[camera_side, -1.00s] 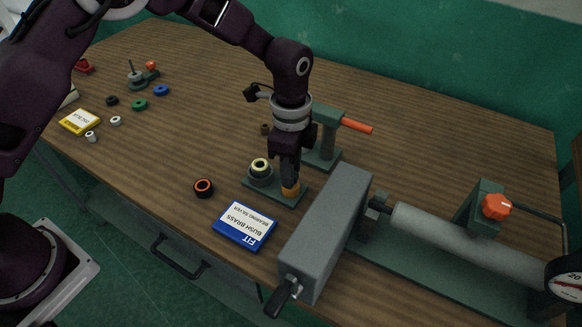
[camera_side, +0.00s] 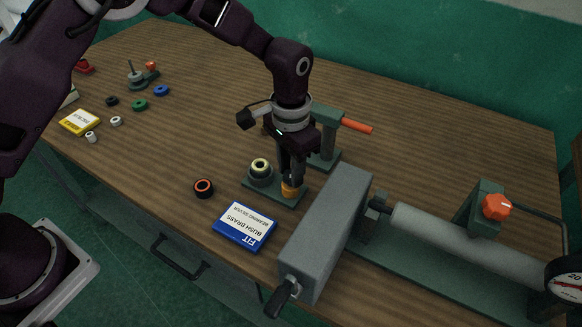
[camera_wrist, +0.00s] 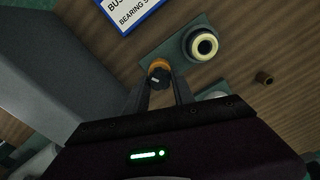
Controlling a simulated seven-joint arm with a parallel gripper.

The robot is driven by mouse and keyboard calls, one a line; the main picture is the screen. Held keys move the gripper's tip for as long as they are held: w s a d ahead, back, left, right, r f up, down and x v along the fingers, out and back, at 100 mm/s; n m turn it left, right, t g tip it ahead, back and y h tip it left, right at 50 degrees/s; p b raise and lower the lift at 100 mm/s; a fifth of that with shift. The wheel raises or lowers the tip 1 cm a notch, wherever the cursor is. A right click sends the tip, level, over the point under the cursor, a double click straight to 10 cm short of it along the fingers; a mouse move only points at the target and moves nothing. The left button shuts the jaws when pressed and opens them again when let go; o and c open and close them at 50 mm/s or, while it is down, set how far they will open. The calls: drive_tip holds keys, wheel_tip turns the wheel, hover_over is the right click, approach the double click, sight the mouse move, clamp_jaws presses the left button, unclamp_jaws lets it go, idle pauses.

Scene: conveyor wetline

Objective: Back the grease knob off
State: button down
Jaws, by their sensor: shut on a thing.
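The grease knob (camera_side: 288,190) is an orange knob on a small green plate (camera_side: 262,193) near the front of the bench. In the wrist view the knob (camera_wrist: 158,65) shows an orange rim and a dark top with a pale mark. My gripper (camera_side: 290,180) points straight down over it, shut on the knob with a finger on either side. The fingers hide part of the knob. A grey cup with a cream ring (camera_side: 260,169) stands on the same plate, just left of the knob; the ring also shows in the wrist view (camera_wrist: 203,45).
A blue "BUSH BRASS" card (camera_side: 245,227) lies in front. A grey block (camera_side: 328,235) of the press stands close on the right. A green post with an orange lever (camera_side: 356,126) rises behind my gripper. A black-orange ring (camera_side: 203,188) lies left.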

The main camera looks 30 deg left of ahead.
drive_tip(key=n, duration=1.2)
drive_tip(key=shift+n, duration=0.3)
idle(0.4)
drive_tip(key=c, duration=1.1)
unclamp_jaws()
drive_tip(key=shift+o, duration=0.2)
wheel_tip(320, 180, up, 7)
drive_tip(key=shift+r, duration=0.1)
